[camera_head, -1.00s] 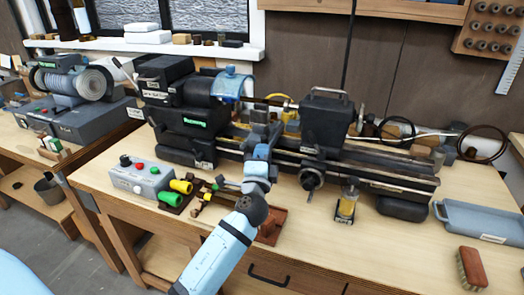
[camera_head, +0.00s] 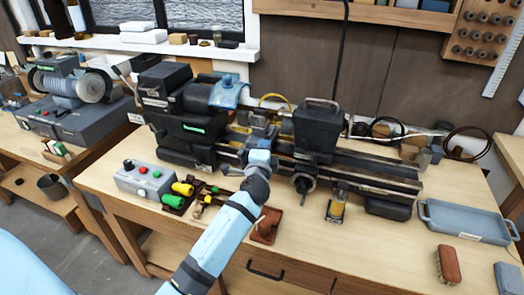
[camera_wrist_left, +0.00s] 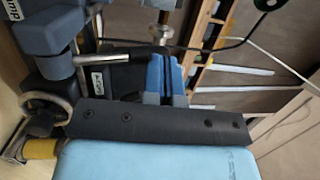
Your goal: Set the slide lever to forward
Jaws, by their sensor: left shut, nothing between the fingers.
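The lathe (camera_head: 200,128) stands on the bench, with a dark carriage block (camera_head: 318,132) carrying a handle on top. My left gripper (camera_head: 265,132) is over the lathe bed, just left of that block. In the left wrist view, its blue fingers (camera_wrist_left: 165,78) are shut with nothing between them. A lever with a silver rod and dark grip (camera_wrist_left: 125,54) runs out towards the fingertips. Its grip end is close to the fingers; I cannot tell whether they touch. In the head view my gripper and arm hide this area, and I cannot read the lever's setting. My right gripper is not in view.
A grey control box (camera_head: 145,179) with buttons and several yellow- and green-handled tools (camera_head: 185,189) lie left of my arm.

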